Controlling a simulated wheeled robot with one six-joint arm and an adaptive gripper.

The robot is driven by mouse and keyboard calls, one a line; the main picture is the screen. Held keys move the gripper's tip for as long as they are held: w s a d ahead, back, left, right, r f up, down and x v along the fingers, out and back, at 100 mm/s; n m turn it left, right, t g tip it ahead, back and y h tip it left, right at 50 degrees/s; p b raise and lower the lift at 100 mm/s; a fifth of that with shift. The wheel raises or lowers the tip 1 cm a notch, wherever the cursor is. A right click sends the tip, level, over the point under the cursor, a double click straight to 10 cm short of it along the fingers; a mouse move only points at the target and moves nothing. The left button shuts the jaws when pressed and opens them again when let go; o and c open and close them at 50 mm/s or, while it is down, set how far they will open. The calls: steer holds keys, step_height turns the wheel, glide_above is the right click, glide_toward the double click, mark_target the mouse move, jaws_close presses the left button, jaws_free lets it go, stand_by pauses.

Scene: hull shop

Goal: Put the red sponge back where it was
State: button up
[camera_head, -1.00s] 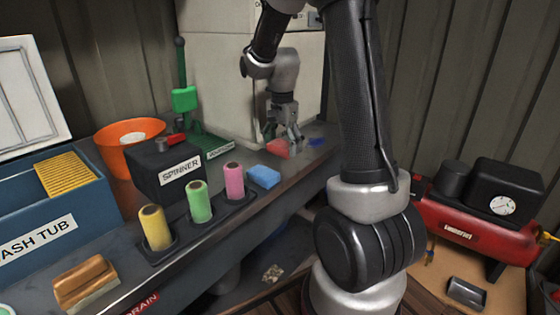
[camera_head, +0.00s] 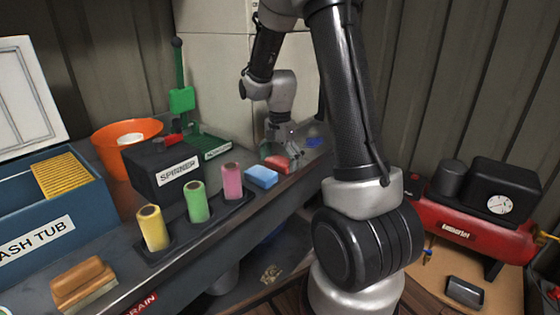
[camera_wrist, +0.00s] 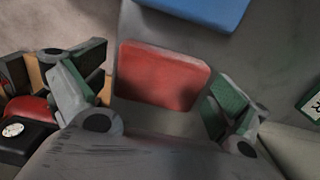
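The red sponge (camera_head: 279,163) is at the far part of the dark bench, just beyond the blue sponge (camera_head: 262,177). My gripper (camera_head: 284,155) is over it, pointing down. In the wrist view the red sponge (camera_wrist: 165,76) fills the space between the two fingers of my gripper (camera_wrist: 163,92), with a finger pad against or very close to each short side. I cannot tell whether the sponge is lifted or resting on the bench. The blue sponge (camera_wrist: 205,8) shows at the top of the wrist view, apart from the red one.
Pink (camera_head: 231,180), green (camera_head: 196,202) and yellow (camera_head: 152,228) rollers stand in a row nearer than the blue sponge. The black spinner box (camera_head: 160,168) and orange bucket (camera_head: 127,140) are left. A dark blue item (camera_head: 316,142) lies beyond my gripper. The bench edge drops off right.

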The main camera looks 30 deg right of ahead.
mark_target(280, 160)
step_height(280, 160, up, 12)
steer(key=s+a+r+n+t, duration=0.1)
steer(key=s+n, duration=0.3)
steer(key=s, duration=0.4)
steer(key=s+a+r+n+t, duration=0.1)
steer(key=s+a+r+n, duration=0.1)
steer(key=s+n, duration=0.3)
steer(key=s+a+r+n+t, duration=0.2)
steer(key=s+r+n, duration=0.2)
steer(key=s, duration=0.6)
steer(key=shift+s+n, duration=0.35)
steer(key=shift+n, duration=0.15)
steer(key=shift+c, duration=0.4)
